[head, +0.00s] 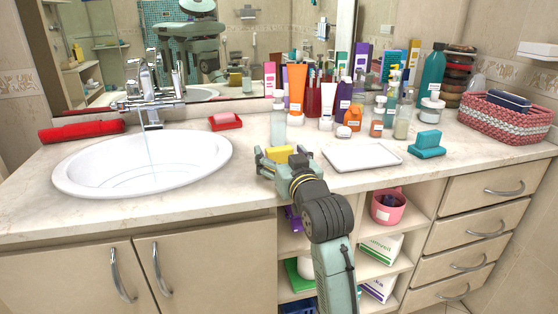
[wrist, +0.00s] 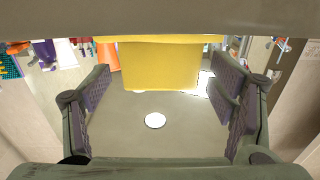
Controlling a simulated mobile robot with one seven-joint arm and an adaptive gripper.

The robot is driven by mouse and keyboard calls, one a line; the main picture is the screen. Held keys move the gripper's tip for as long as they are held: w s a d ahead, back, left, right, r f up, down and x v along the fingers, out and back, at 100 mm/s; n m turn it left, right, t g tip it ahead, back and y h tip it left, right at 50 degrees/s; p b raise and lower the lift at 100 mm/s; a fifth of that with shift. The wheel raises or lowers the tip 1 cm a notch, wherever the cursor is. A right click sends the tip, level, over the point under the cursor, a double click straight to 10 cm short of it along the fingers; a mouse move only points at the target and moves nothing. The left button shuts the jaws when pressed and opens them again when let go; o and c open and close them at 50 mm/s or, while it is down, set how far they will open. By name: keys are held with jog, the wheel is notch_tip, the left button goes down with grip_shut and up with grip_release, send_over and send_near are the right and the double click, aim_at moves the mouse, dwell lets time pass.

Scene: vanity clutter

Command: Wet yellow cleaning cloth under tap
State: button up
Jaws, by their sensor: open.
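The yellow cleaning cloth (head: 280,153) is on the counter just right of the sink, partly hidden behind my gripper (head: 284,161) in the head view. In the wrist view the cloth (wrist: 147,64) is a yellow block between the two fingers of my gripper (wrist: 160,88), with gaps on both sides. My gripper is open and holds nothing. The chrome tap (head: 149,92) stands behind the white sink basin (head: 215,160), on the left. A thin bluish stream of water appears to fall from the tap into the basin.
A red soap dish (head: 226,123) and a red rolled item (head: 82,131) lie beside the sink. A white tray (head: 362,157) is right of my gripper. Several bottles and tubes stand behind it. A woven basket (head: 505,119) is at far right. A mirror (head: 230,60) backs the counter.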

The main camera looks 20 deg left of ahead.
jog(key=shift+w+a, duration=0.45)
jog(key=shift+w, duration=0.15)
jog(key=shift+c, duration=0.4)
jog(key=c, duration=1.2)
jog(key=shift+c, duration=0.2)
jog(key=shift+r, duration=0.1)
